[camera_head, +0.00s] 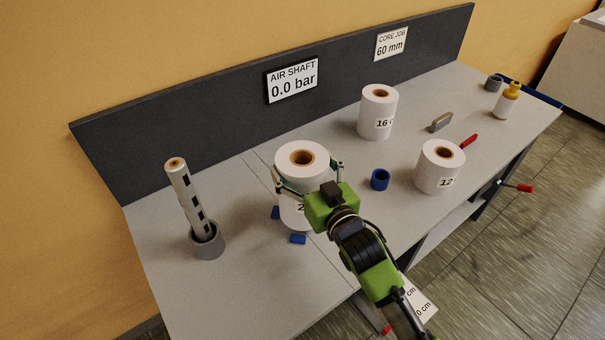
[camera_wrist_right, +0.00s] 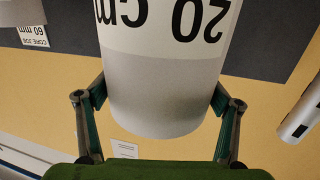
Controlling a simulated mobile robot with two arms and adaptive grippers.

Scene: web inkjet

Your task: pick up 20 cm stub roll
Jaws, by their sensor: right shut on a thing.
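The 20 cm stub roll (camera_head: 302,172) is a white upright cylinder with a brown core, at the middle of the bench in the head view. My right gripper (camera_head: 308,180) has a finger on each side of it and is shut on it. In the right wrist view the roll (camera_wrist_right: 165,85) fills the middle, its "20 cm" print upside down, between the two fingers of the gripper (camera_wrist_right: 158,100). My gripper and arm hide part of the roll's lower front. I cannot tell whether its base touches the bench. My left gripper is not in view.
A 16 cm roll (camera_head: 377,112) and a 12 cm roll (camera_head: 440,167) stand to the right, with a blue ring (camera_head: 380,179) between. Small blue blocks (camera_head: 298,239) lie by the held roll. A shaft (camera_head: 187,198) leans in a grey holder (camera_head: 208,246) at left. The bench's front left is clear.

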